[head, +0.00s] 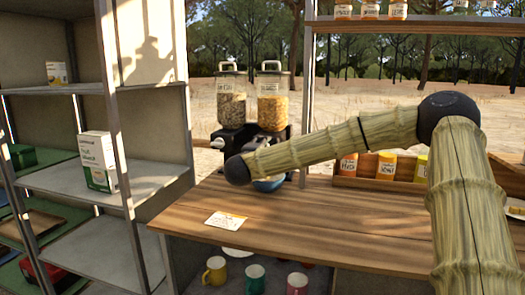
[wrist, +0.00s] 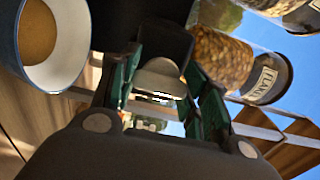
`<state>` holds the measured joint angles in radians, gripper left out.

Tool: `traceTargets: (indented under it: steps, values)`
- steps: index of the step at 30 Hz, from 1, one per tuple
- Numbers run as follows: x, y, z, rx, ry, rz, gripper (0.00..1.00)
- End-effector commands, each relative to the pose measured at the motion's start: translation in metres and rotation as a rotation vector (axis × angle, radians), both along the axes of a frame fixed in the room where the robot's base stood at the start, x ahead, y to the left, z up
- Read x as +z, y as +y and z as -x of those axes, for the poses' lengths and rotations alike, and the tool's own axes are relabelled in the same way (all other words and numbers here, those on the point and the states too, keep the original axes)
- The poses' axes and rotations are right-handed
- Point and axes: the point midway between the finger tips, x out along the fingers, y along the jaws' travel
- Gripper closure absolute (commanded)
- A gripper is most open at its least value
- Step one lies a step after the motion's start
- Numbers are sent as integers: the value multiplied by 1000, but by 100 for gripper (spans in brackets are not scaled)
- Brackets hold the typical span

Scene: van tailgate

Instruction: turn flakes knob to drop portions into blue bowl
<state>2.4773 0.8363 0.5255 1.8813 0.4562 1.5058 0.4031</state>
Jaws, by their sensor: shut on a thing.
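The flakes dispenser is the right one of two, with a clear hopper (head: 272,98) of orange-brown flakes. In the wrist view its labelled hopper (wrist: 222,58) lies tilted at the upper right. My gripper (wrist: 163,78) has its green-sided fingers closed around the dark and pale-grey knob (wrist: 160,74) at the dispenser's front. In the head view my arm hides the gripper and the knob. The blue bowl (head: 268,184) sits low at the dispenser, partly hidden by my arm. In the wrist view the bowl (wrist: 72,48) shows a brown round area inside; I cannot tell what it is.
A second dispenser (head: 231,100) stands close on the left. A white card (head: 226,219) lies on the wooden counter (head: 330,222). A wooden crate (head: 376,190) of jars stands at the right. Mugs (head: 255,278) stand below the counter, and shelves (head: 72,180) fill the left.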

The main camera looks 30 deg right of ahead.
Motion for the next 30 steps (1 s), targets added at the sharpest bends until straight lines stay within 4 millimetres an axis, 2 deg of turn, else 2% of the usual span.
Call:
traceTargets:
  steps: [8, 9, 12, 23, 30]
  values:
    - [-4, 0, 1, -1, 5, -1, 78]
    - [-4, 0, 1, -1, 5, -1, 49]
    - [-3, 0, 1, -1, 5, -1, 32]
    - [-1, 1, 1, 0, 2, 1, 32]
    - [-1, 21, 18, 2, 2, 1, 32]
